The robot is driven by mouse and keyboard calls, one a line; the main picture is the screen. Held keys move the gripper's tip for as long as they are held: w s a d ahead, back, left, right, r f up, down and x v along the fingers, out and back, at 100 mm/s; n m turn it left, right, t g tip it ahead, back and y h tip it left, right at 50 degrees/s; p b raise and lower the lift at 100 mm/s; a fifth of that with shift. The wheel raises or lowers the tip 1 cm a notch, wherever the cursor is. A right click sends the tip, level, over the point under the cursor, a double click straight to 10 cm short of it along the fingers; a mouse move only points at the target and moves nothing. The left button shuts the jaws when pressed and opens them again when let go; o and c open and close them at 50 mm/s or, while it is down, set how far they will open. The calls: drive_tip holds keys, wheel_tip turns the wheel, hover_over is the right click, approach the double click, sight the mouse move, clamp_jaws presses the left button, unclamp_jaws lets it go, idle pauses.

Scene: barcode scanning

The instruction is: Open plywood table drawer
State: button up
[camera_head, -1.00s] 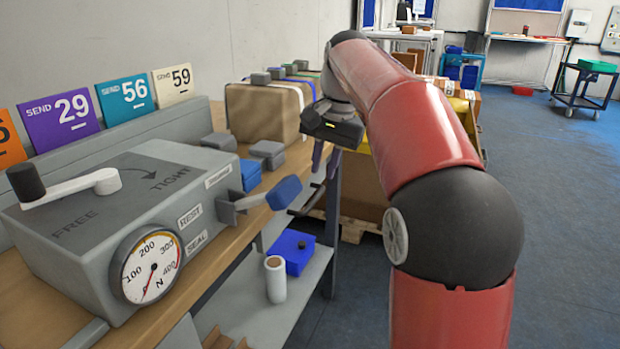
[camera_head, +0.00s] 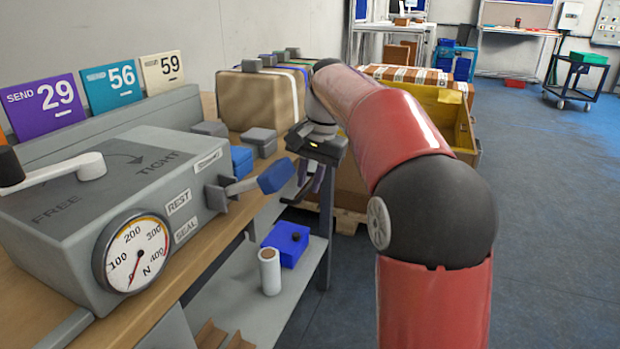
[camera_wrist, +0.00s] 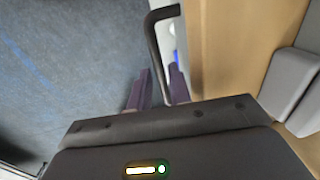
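The plywood table (camera_head: 215,262) runs along the left, and its tan wood shows in the wrist view (camera_wrist: 232,45). A dark bar handle (camera_head: 298,197) stands out from the table's front side. In the wrist view the handle (camera_wrist: 155,45) runs down between my two purple fingers. My gripper (camera_head: 317,182) points down beside the table's front edge, and its fingers also show in the wrist view (camera_wrist: 158,88). The fingers are apart, one on each side of the handle; contact cannot be made out. The drawer front is mostly hidden in both views.
A grey tensioning machine (camera_head: 110,190) with a dial and a blue-tipped lever (camera_head: 272,178) sits on the table. A strapped carton (camera_head: 250,105) stands behind it. A lower shelf (camera_head: 245,300) holds a blue box (camera_head: 287,243) and a white roll (camera_head: 269,270).

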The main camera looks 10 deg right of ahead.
clamp_jaws()
drive_tip(key=s+d, duration=1)
drive_tip(key=d, duration=0.4)
drive_tip(key=shift+s+d, duration=0.25)
unclamp_jaws()
wheel_tip(320, 180, up, 8)
drive_tip(key=d+p, duration=0.1)
drive_tip(key=p, duration=0.1)
drive_tip(key=shift+s+f, duration=0.15)
drive_tip(key=shift+s, duration=0.25)
